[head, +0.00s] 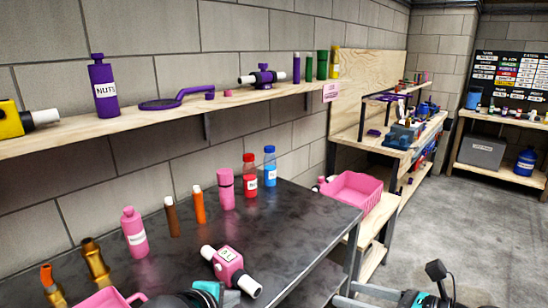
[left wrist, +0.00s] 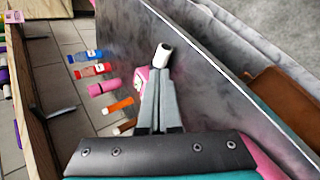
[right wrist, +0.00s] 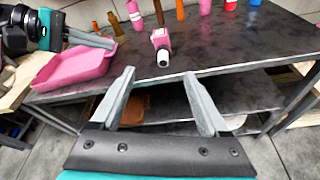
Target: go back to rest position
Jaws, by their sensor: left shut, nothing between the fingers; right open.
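My left gripper (head: 230,298) is low over the dark table at the bottom of the head view. In the left wrist view its grey fingers (left wrist: 160,105) are together and hold nothing. Past their tips is a pink filter housing with a white end (left wrist: 163,56), which lies on the table; it also shows in the head view (head: 226,262). My right gripper (head: 345,293) is in front of the table's right part. In the right wrist view its fingers (right wrist: 166,100) are spread and empty, with the pink filter housing (right wrist: 160,42) beyond them.
A pink tray (right wrist: 75,66) lies on the table near my left gripper. Several bottles and tubes, including a pink bottle (head: 133,232), line the table's back. A wooden wall shelf (head: 170,117) runs above. A pink crate (head: 352,190) stands right of the table; the floor (head: 440,210) beyond is open.

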